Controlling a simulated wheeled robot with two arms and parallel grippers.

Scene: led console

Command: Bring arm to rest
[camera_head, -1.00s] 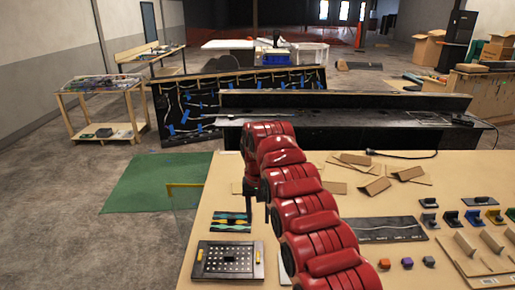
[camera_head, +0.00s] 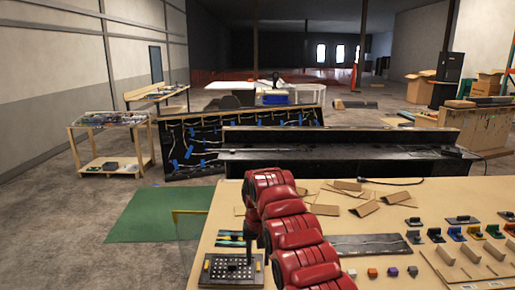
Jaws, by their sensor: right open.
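My right arm is red and comes in from the bottom right over the wooden table (camera_head: 180,273). I cannot tell how far the fingertips are above the panel. My left gripper is not in view.
A striped teal and yellow piece (camera_head: 229,239) lies behind the panel, partly covered by my arm. Cardboard pieces (camera_head: 347,186), a dark strip (camera_head: 372,244) and several small coloured blocks lie to the right. A black console (camera_head: 340,163) stands behind the table.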

